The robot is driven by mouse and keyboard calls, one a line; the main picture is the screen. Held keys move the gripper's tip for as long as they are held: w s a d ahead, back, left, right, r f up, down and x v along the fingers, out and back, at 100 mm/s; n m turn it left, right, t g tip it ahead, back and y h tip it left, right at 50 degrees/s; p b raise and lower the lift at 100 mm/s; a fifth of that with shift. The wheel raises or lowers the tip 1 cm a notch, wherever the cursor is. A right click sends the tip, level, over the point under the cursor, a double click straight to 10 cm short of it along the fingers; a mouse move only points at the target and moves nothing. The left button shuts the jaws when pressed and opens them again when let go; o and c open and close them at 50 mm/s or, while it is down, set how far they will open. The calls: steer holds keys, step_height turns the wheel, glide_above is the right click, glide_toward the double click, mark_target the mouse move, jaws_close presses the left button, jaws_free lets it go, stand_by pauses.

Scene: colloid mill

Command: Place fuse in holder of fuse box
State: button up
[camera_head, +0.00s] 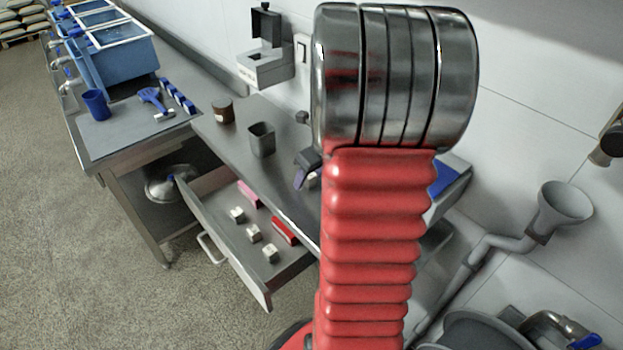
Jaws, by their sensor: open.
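A grey box with a raised black part (265,50) is mounted on the wall, left of my arm; it may be the fuse box. I cannot make out a holder in it. An open drawer (225,250) below the steel bench holds several small pale blocks, one of them at its front (271,254). Any of these may be a fuse, but they are too small to tell. My red arm with its metal joint fills the middle of the view. My gripper does not show clearly and seems hidden behind the arm.
The steel bench (225,136) bears a brown pot (223,110), a grey square container (262,139) and a dark object (308,162) partly behind my arm. The drawer juts out over the floor and also holds a pink block (249,193) and a red block (285,231). Floor at left is clear.

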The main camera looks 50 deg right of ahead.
steer(key=shift+c, duration=0.5)
jaws_close()
steer(key=shift+r, duration=0.1)
step_height(320, 180, up, 10)
steer(key=shift+f, duration=0.1)
stand_by(0.4)
stand_by(0.6)
steer(key=shift+n, duration=0.3)
